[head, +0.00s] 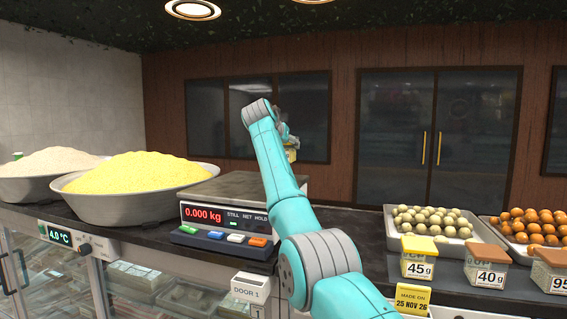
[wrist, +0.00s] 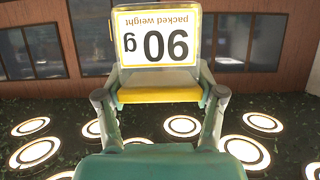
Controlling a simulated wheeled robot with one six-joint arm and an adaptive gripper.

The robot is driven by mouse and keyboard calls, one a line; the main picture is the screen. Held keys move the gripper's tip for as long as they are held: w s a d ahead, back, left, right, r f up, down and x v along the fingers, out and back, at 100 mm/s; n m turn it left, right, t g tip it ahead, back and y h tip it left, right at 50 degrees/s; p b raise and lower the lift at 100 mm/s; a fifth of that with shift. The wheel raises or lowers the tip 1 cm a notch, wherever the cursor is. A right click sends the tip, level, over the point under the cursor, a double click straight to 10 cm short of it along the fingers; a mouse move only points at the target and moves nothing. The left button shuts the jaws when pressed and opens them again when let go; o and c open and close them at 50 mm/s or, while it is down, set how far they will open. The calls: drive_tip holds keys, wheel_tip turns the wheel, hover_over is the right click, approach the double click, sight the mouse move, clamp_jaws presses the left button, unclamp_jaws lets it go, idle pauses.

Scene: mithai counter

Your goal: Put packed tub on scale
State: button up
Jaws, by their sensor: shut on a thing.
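The packed tub (wrist: 158,45) fills the top of the wrist view, between my gripper's two fingers (wrist: 160,95). It has a yellow lid and a white label reading 90 g packed weight, upside down in that view. My gripper is shut on it. In the head view my gripper (head: 286,140) is mostly hidden behind my arm, with a small yellowish part of the tub (head: 292,156) showing. The tub is in the air, above the level of the scale (head: 225,222). The scale's display reads 0.000 kg, and its flat top (head: 235,186) looks empty where visible; my arm hides its right side.
Bowls of yellow (head: 85,190) and pale (head: 20,188) sweets stand left of the scale. Trays of pale (head: 440,238) and orange (head: 510,235) balls are at right. Tubs marked 45 g (head: 419,263) and 40 g (head: 487,272), plus a third (head: 552,276), stand in front.

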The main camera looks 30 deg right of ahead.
drive_tip(key=shift+a+f, duration=0.15)
drive_tip(key=shift+f, duration=2.35)
drive_tip(key=shift+f, duration=0.15)
drive_tip(key=o, duration=1.3)
drive_tip(key=shift+s+a+r, duration=0.1)
drive_tip(key=shift+a+r, duration=0.1)
drive_tip(key=v, duration=1.1)
drive_tip(key=shift+s+a+r, duration=0.1)
drive_tip(key=shift+s+r, duration=0.1)
